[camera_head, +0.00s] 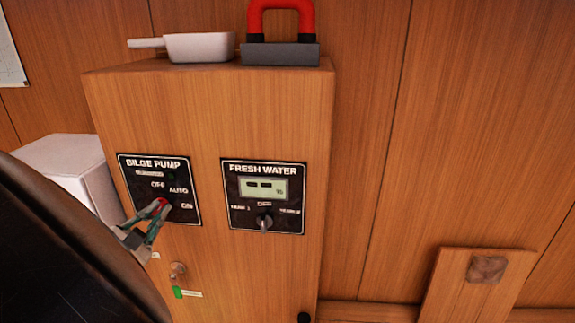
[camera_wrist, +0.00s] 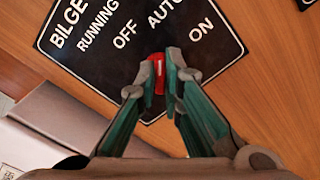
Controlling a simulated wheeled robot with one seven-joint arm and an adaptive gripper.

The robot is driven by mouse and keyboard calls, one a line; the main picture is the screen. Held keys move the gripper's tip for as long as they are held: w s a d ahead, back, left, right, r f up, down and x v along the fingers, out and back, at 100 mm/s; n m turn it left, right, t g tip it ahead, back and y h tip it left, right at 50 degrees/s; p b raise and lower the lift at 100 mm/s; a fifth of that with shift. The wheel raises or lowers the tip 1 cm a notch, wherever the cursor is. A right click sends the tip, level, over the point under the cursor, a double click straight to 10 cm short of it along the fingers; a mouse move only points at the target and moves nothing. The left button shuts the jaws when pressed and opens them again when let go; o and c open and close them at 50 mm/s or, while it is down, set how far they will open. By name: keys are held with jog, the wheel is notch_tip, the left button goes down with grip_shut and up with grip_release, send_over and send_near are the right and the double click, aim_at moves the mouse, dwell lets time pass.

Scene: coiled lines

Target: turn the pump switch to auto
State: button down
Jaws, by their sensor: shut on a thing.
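The bilge pump panel (camera_head: 184,213) is a black plate with white lettering on the left of the wooden cabinet front; it also fills the upper part of the wrist view (camera_wrist: 100,72). Its labels read OFF, AUTO and ON. The pump switch is a small red knob (camera_wrist: 159,82) below the labels. My gripper (camera_wrist: 161,68) has its two green-sided fingers closed on either side of the red knob. In the wrist view the knob's red upper end lies between OFF and AUTO; its exact setting is hard to tell. My gripper (camera_head: 158,209) partly covers the knob in the head view.
A fresh water panel (camera_head: 239,216) with a display and a knob (camera_head: 264,221) sits to the right. A pale pan (camera_head: 198,47) and a red-handled block (camera_head: 280,55) stand on the cabinet (camera_head: 240,90). A valve with a green tag (camera_head: 178,292) is below. A white box (camera_head: 66,158) is left.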

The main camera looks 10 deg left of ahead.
jog(key=shift+s+f, duration=0.1)
jog(key=c, duration=1.7)
grip_release()
jog(key=shift+n+p, duration=0.3)
jog(key=shift+p, duration=0.1)
